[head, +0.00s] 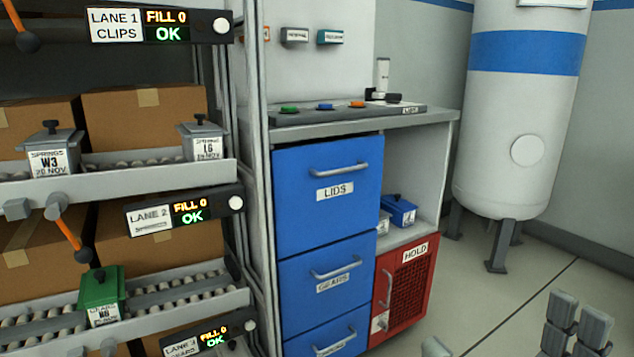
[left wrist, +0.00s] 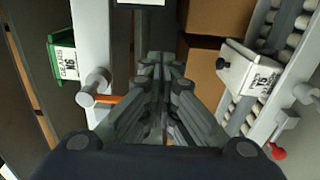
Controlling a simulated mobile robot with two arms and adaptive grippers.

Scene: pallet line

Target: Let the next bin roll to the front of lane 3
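Under that lane's rail hangs the lane 3 sign (head: 195,343), lit green OK. A green bin (left wrist: 62,62) also shows in the left wrist view, beside an orange lever (left wrist: 112,99) with a grey end. My left gripper (left wrist: 161,72) appears in the left wrist view with its fingers close together and nothing visible between them. It is not clearly seen in the head view. My right gripper (head: 578,322) is at the head view's lower right, away from the rack; its opening is unclear.
Grey bins W3 (head: 50,149) and L6 (head: 203,141) stand on the lane above. An orange lever (head: 70,232) hangs from its rail. In the left wrist view, a pale bin (left wrist: 245,78) and red-tipped lever (left wrist: 279,151) are at right. Blue drawers (head: 330,235) stand right of the rack.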

